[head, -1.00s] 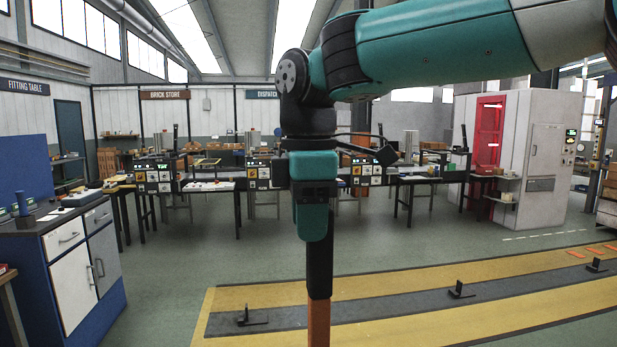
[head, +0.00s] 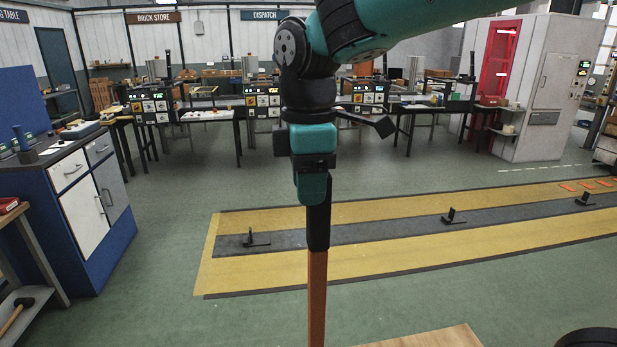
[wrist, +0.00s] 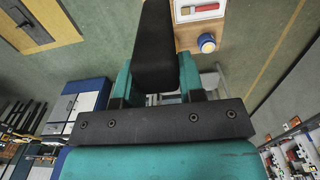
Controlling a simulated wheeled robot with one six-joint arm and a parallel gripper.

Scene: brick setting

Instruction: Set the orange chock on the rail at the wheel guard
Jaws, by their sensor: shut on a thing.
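My gripper (head: 316,200) hangs pointing down in the middle of the head view. It is shut on the orange chock (head: 317,290), which shows as a long upright orange-brown bar with a black upper part. Its lower end is cut off by the picture's edge. In the wrist view the black part (wrist: 154,45) sits between the teal fingers. The rail (head: 350,233) is a dark strip between two yellow bands on the floor, beyond the chock in the picture. Black angled brackets stand along it, at the left (head: 254,240), right of middle (head: 453,217) and far right (head: 585,200); which is the wheel guard I cannot tell.
A blue cabinet (head: 120,220) stands at the left. A wooden board (head: 440,338) shows at the bottom edge; the wrist view shows a blue pot (wrist: 207,42) on wood. Orange patches (head: 585,185) lie at the far right. Green floor is clear around the rail.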

